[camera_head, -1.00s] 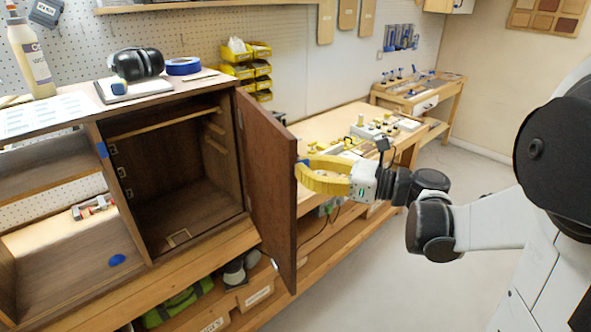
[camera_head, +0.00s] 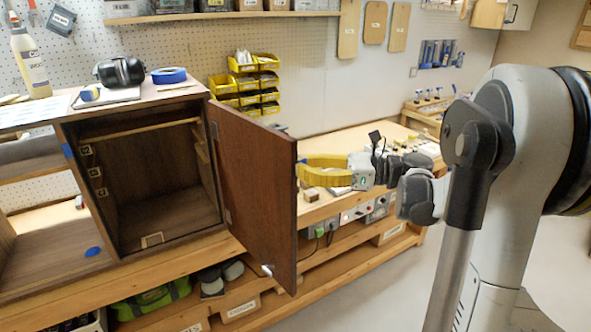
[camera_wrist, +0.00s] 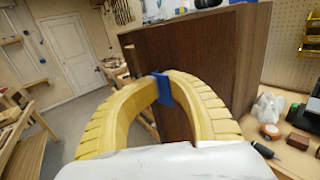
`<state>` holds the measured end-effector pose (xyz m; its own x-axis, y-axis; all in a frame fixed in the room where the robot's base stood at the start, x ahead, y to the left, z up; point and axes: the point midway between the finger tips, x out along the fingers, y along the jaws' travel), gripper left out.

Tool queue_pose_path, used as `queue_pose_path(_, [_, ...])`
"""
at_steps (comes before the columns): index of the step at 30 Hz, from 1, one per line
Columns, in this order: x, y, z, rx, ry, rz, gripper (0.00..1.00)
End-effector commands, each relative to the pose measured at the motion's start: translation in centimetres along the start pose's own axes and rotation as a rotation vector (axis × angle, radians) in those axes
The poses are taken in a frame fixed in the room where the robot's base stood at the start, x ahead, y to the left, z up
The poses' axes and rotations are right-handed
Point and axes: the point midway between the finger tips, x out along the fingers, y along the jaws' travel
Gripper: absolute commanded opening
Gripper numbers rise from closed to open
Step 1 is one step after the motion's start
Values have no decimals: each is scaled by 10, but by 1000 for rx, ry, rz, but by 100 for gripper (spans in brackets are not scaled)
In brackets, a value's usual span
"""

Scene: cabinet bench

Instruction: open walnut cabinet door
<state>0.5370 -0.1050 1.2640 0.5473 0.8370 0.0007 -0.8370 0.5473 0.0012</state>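The walnut cabinet door (camera_head: 250,190) stands wide open, swung out to the right of the dark compartment (camera_head: 160,190). Its hinges are on the compartment's right side. My gripper (camera_head: 300,171) is at the door's free edge, about mid-height, on the outer side. In the wrist view my gripper (camera_wrist: 162,90) has its yellow curved fingers closed around a small blue part (camera_wrist: 164,88) in front of the door's face (camera_wrist: 205,60). The blue part looks like a handle; whether it is fixed to the door is hard to tell.
The cabinet (camera_head: 60,200) stands on a wooden bench with ear defenders (camera_head: 120,71), blue tape (camera_head: 169,75) and a glue bottle (camera_head: 30,62) on top. Open floor (camera_head: 350,300) is at the front right.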

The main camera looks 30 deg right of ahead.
Motion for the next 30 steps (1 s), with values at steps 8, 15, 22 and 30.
queue_pose_path(8, [-2, -2, -1, 0, 3, 4, 0])
queue_pose_path(15, [-2, -2, -1, -1, 3, 4, 0])
queue_pose_path(22, [-2, -3, -1, -1, 2, 4, 13])
queue_pose_path(30, [-3, -3, 0, -1, 1, 3, 13])
